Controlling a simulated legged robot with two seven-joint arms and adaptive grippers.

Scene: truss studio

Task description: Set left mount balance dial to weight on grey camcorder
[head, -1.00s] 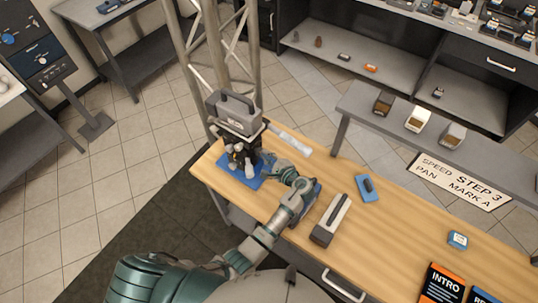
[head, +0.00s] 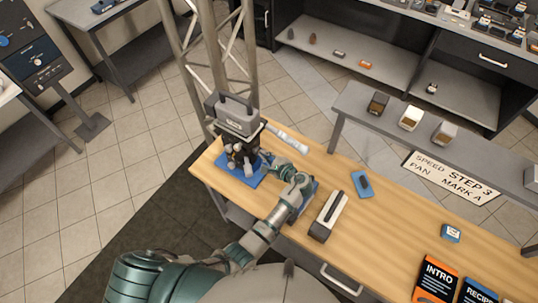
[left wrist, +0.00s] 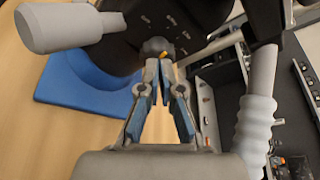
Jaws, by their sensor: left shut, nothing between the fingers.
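The grey camcorder (head: 235,112) sits on top of the left mount (head: 243,153), which stands on a blue base (head: 240,175) at the table's far left end. In the left wrist view, the balance dial (left wrist: 105,48) is a dark face with small light markings and a grey knob with an orange mark (left wrist: 156,47). My left gripper (left wrist: 160,68) is shut and empty, its fingertips at the knob's lower edge; whether they touch cannot be told. In the head view, my left gripper (head: 268,163) is beside the mount. The markings are too small to read. My right gripper is out of view.
A pale handle (left wrist: 70,28) and a ribbed grey grip (left wrist: 255,125) flank the gripper. On the wooden table (head: 400,230) lie a grey-and-black device (head: 328,216) and a blue piece (head: 362,184). A truss (head: 210,60) rises behind the mount.

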